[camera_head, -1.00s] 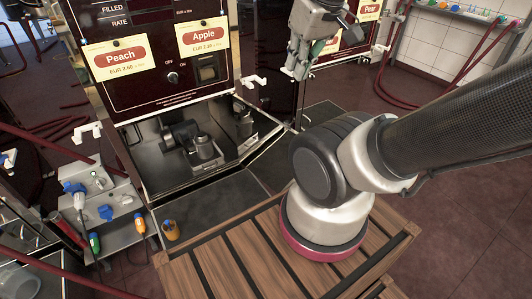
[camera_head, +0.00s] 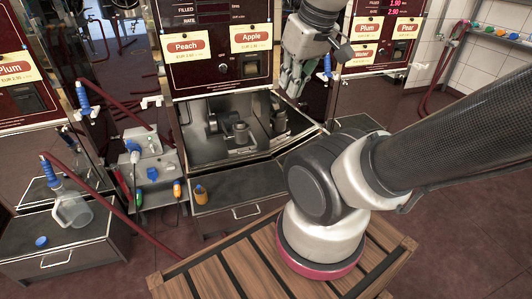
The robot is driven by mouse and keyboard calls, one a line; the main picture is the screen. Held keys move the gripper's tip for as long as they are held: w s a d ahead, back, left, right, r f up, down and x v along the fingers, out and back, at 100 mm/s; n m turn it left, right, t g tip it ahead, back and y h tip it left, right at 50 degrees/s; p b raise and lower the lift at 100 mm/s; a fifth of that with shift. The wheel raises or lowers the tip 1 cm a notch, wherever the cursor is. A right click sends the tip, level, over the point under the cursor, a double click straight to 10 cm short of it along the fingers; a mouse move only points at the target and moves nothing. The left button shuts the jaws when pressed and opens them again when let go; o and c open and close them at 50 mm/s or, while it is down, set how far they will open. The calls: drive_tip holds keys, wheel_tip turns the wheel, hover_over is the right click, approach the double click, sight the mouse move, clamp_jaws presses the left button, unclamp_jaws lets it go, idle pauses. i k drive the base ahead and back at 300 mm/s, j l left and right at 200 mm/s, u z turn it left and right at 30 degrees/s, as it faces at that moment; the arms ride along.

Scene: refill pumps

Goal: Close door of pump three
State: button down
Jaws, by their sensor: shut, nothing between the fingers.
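The pump in the middle (camera_head: 222,55) has a dark red front with "Peach" and "Apple" price cards. Its lower compartment (camera_head: 205,145) is open, with dark metal machinery (camera_head: 237,138) showing inside. A dark flat panel (camera_head: 240,183) with a handle lies below and in front of the opening; I cannot tell whether this is the door. No number on the pump is readable. My gripper (camera_head: 291,82) is shut and empty, pointing down at the right side of this pump, above the opening's right end. I cannot tell whether it touches the pump.
Another pump (camera_head: 30,100) with a "Plum" card stands left, with a clear jug (camera_head: 72,208) on its ledge. A small grey stand (camera_head: 155,178) with nozzles and coloured-handled tools stands between them. A third pump (camera_head: 385,50) is at the back right. Red hoses hang around.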

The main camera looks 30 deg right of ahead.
sight(291, 130)
drive_tip(key=l+u, duration=0.5)
drive_tip(key=k+l+u, duration=0.1)
drive_tip(key=l+u, duration=0.4)
drive_tip(key=k+l, duration=0.1)
drive_tip(key=l, duration=0.35)
drive_tip(key=k+l, duration=0.15)
drive_tip(key=l, duration=0.25)
drive_tip(key=k+l, duration=0.1)
drive_tip(key=l, duration=0.35)
drive_tip(key=k+l, duration=0.1)
drive_tip(key=l, duration=0.3)
drive_tip(key=k+l, duration=0.1)
drive_tip(key=l, duration=0.35)
drive_tip(key=k+l, duration=0.15)
drive_tip(key=l, duration=0.25)
drive_tip(key=k+l, duration=0.1)
drive_tip(key=l, duration=0.35)
drive_tip(key=k+l, duration=0.1)
drive_tip(key=l, duration=0.3)
drive_tip(key=k+u, duration=0.3)
drive_tip(key=k, duration=0.1)
